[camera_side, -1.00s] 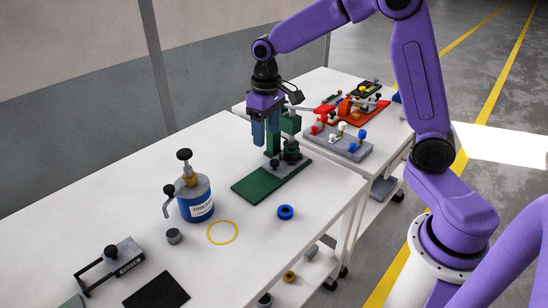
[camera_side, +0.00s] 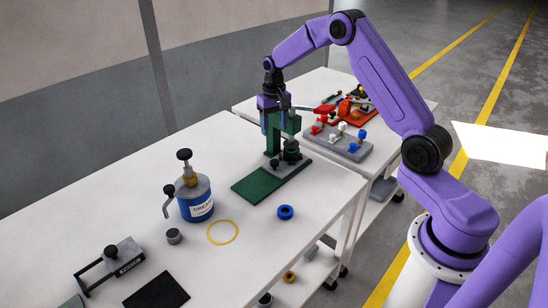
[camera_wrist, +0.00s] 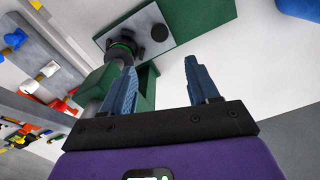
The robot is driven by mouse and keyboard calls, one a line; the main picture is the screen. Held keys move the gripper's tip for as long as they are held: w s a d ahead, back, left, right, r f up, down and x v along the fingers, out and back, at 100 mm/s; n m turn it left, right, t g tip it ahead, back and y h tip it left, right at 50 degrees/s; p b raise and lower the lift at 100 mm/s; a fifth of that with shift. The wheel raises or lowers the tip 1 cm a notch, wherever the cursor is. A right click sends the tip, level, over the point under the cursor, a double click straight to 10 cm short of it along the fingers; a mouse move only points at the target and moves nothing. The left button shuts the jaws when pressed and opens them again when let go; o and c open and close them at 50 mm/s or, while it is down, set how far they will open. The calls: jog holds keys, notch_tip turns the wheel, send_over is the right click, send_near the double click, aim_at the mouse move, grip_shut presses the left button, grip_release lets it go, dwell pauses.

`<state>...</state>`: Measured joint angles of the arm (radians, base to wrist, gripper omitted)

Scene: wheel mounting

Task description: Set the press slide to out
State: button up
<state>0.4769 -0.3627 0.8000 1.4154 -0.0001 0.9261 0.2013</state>
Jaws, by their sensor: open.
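The green press stands near the far right part of the front table, with an upright column (camera_side: 271,143) and a flat green base (camera_side: 262,184). A grey slide plate (camera_side: 292,165) with black knobs lies on the base near the column. In the wrist view the plate (camera_wrist: 148,48) carries a small black knob (camera_wrist: 160,32) and a larger black round part (camera_wrist: 122,50). My gripper (camera_wrist: 161,66) is open and empty, with its blue fingers apart beside the press head. In the side view my gripper (camera_side: 271,121) is at the top of the press, partly overlapping it.
A grey board with coloured pegs (camera_side: 338,141) sits on the table behind. The table between is clear.

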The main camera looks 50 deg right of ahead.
aim_at(274, 161)
notch_tip(274, 161, down, 13)
jog(key=shift+r, duration=0.1)
dwell(0.3)
